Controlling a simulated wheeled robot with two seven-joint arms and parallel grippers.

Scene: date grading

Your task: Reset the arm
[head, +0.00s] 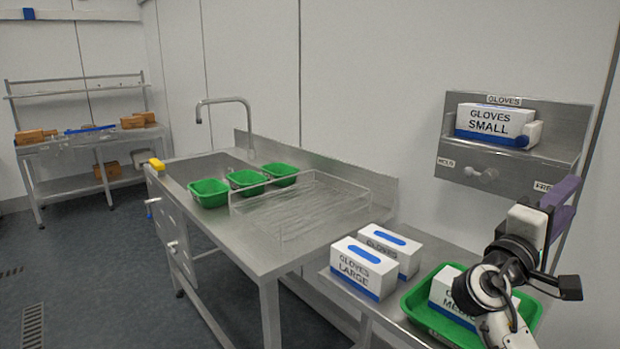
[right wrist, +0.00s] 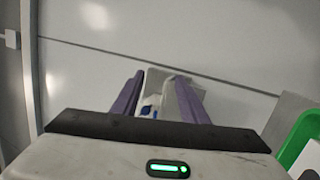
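My right gripper (head: 565,195) is raised at the right of the head view, in front of the wall beside the glove shelf. In the right wrist view its two purple fingers (right wrist: 158,88) stand apart, with no object clearly held between them. A pale shape with some blue shows beyond the gap; I cannot tell exactly what it is. My right arm passes over a green tray (head: 412,311) and partly hides the glove box (head: 440,292) in it. My left gripper is not in view.
A wall shelf (head: 560,148) holds a "GLOVES SMALL" box (head: 490,122). A "GLOVES LARGE" box (head: 362,268) and another glove box (head: 405,255) stand left of the tray. The steel sink table (head: 235,240) carries several green bins (head: 210,195) and a clear rack (head: 300,215).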

